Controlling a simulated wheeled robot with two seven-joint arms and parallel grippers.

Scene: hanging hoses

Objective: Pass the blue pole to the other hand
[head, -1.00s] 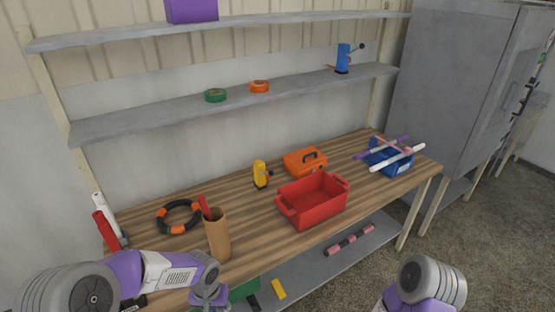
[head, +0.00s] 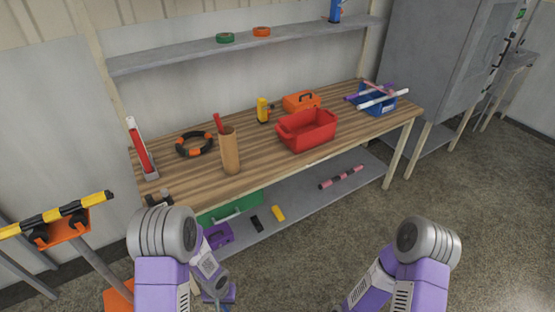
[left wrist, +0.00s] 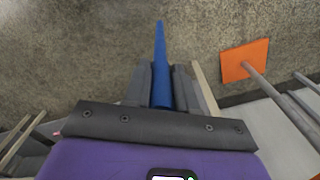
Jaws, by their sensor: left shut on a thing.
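The blue pole (left wrist: 160,55) shows in the left wrist view, running away from the camera toward the grey floor and narrowing to its far end. My left gripper (left wrist: 161,82) is shut on it, with one dark finger on each side of the pole. In the head view the lower part of my left arm is at the bottom edge, and the pole cannot be made out there. My right arm shows at the bottom right of the head view, but its gripper is outside the picture.
A wooden workbench (head: 190,168) stands ahead, with a red bin (head: 307,131), a brown cylinder (head: 231,152) and a blue bin (head: 378,104) on it. An orange-topped stand (head: 66,228) holding a yellow-black bar is at the left. Floor at the right is clear.

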